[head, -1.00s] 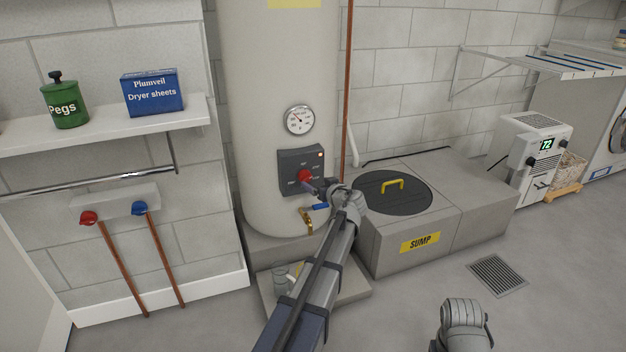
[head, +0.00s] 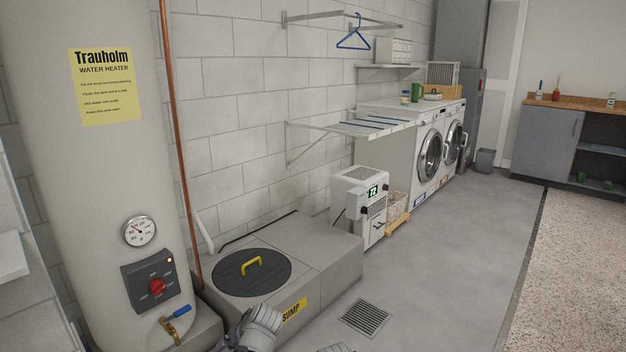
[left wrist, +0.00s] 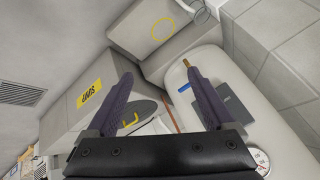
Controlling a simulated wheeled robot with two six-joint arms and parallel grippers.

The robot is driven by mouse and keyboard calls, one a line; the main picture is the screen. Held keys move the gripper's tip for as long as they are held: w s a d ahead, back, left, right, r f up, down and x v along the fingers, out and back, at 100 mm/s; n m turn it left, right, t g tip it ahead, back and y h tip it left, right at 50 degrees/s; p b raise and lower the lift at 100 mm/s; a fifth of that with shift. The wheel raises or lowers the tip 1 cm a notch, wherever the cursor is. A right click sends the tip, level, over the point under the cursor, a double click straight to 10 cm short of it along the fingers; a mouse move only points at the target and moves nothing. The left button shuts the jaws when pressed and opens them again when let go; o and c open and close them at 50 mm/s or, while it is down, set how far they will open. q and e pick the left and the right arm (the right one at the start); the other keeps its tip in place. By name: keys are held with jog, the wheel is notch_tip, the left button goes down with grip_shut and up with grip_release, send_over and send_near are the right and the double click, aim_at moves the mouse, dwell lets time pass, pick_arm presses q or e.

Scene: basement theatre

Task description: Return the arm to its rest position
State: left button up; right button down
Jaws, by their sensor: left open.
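My left gripper (left wrist: 158,70) is open in the left wrist view, its two dark fingers spread with nothing between them. It is apart from the water heater (left wrist: 210,65), whose grey control box (left wrist: 238,112) is partly behind the right finger. In the head view a grey part of my arm shows at the bottom edge, in front of the sump box (head: 335,265); the fingers are not visible there. The water heater (head: 85,190) stands at the left with its control box (head: 140,280) and red knob (head: 157,287).
A blue-handled valve (head: 178,313) sticks out below the control box. The sump lid (head: 235,275) has a yellow handle. A white dehumidifier (head: 360,205) and washing machines (head: 425,150) stand farther back. The floor (head: 440,270) at the right is clear, with a drain grate (head: 365,317).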

pick_arm(q)
jog(key=s+d+r+m+g+h+p, duration=0.2)
jog(key=s+d+m+p, duration=0.15)
jog(key=s+d, duration=0.45)
jog(key=s+d+r+m+g+h+p, duration=0.15)
jog(key=s+d+m, duration=0.25)
jog(key=s+d, duration=0.5)
notch_tip(320, 180, up, 37)
jog(key=a+h+p, duration=0.1)
jog(key=a+p, duration=0.1)
jog(key=p, duration=3.5)
jog(key=shift+s+f+g, duration=0.2)
jog(key=shift+s+g, duration=0.15)
jog(key=shift+s, duration=0.05)
pick_arm(e)
notch_tip(320, 180, up, 44)
pick_arm(q)
jog(key=shift+a, duration=0.1)
pick_arm(e)
jog(key=shift+s+f, duration=0.1)
